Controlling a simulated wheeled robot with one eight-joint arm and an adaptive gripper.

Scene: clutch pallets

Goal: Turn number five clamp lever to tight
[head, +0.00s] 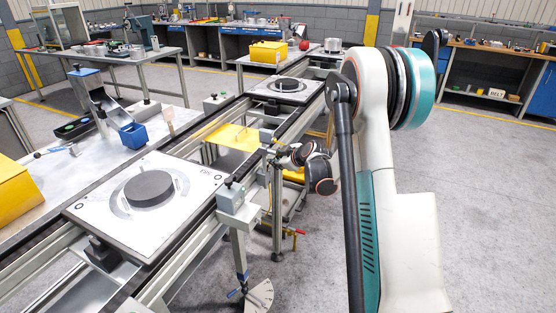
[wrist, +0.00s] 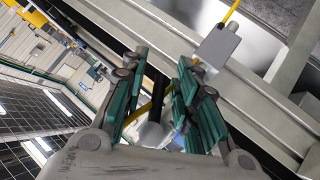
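My gripper (wrist: 158,78) has its two green-padded fingers apart in the wrist view. A black rod with a pale rounded end (wrist: 153,132) shows between the fingers, with gaps beside it; I cannot tell whether it is the number five clamp lever. In the head view my wrist is by the conveyor's near side, beyond the front pallet, and the fingers are hard to make out. A lever with a red end (head: 296,233) is low under the rail. A blue-ended lever (head: 238,292) is by a pale quarter-round plate (head: 260,297) below the front pallet. No number five label is readable.
The front pallet (head: 95,205) bears a dark disc (head: 149,188); another pallet (head: 305,95) stands farther back. A grey box (head: 238,205) is on the near rail, and a yellow plate (head: 232,137) lies between the pallets. The floor at right is clear.

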